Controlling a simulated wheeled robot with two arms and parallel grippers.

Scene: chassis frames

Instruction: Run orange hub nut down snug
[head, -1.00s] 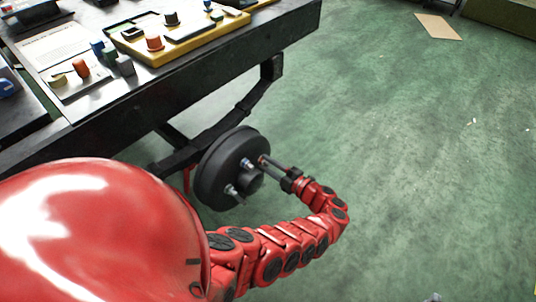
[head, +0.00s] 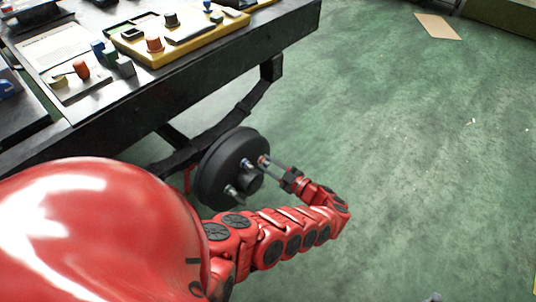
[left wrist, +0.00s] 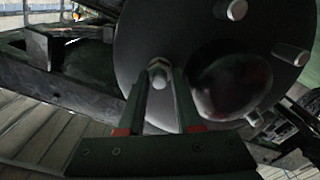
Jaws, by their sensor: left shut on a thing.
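A dark round hub drum (head: 222,165) hangs on the black frame below the bench edge, with several metal studs on its face. It fills the upper part of the left wrist view (left wrist: 140,35). My left gripper (head: 267,163) reaches it from the right, its fingertips at the upper right stud. A small orange-tinted nut (head: 262,159) shows at these tips. In the left wrist view the two fingers (left wrist: 160,80) stand either side of this stud and its nut (left wrist: 157,64), shut on the nut. Its seating against the drum is hard to see. My right gripper is not in view.
The black bench (head: 160,83) above the hub holds a yellow tray (head: 178,50) and several small coloured parts. A black curved arm (head: 240,108) runs behind the drum.

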